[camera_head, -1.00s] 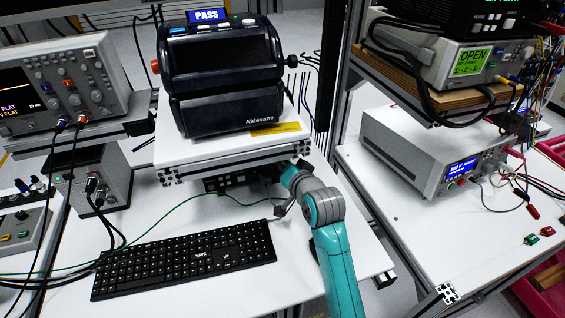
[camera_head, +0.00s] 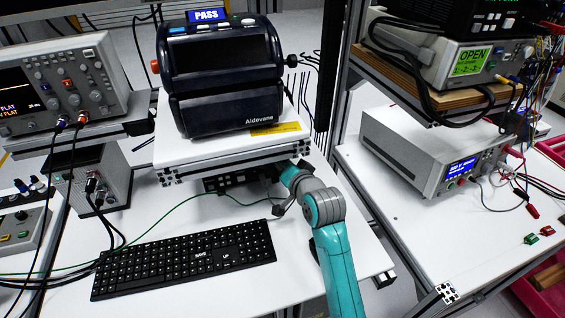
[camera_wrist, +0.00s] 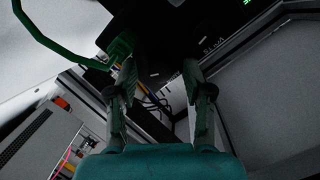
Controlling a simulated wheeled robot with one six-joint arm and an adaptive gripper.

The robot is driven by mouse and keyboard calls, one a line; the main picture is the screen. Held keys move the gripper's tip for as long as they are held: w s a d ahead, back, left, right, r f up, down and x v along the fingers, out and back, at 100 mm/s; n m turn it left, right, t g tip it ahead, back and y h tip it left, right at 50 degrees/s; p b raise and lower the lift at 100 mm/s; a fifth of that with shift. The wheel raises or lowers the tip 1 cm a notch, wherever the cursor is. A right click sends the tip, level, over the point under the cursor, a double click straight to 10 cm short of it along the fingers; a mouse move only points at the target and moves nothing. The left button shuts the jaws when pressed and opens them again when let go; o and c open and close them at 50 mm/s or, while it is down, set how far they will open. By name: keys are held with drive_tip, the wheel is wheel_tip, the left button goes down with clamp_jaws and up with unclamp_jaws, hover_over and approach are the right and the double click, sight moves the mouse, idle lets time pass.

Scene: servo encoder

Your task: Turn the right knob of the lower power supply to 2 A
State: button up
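A black instrument (camera_head: 230,184) sits low under the raised white platform, with a green cable at its front. The wrist view shows a black panel (camera_wrist: 165,35) with green digits at its upper right edge and a green plug at its left. In the head view my gripper is hidden by the arm and platform edge. A white supply with a blue display (camera_head: 462,168) stands on the right bench.
A black keyboard (camera_head: 185,258) lies on the bench left of my arm. The green cable (camera_head: 170,215) crosses the bench behind it. The dark Aldevane machine (camera_head: 222,85) stands on the platform (camera_head: 200,158) above. A frame post (camera_head: 335,80) rises to the right.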

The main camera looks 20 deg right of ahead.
drive_tip(key=shift+s, duration=0.15)
drive_tip(key=v, duration=1.1)
drive_tip(key=shift+s, duration=0.35)
drive_tip(key=shift+r, duration=0.1)
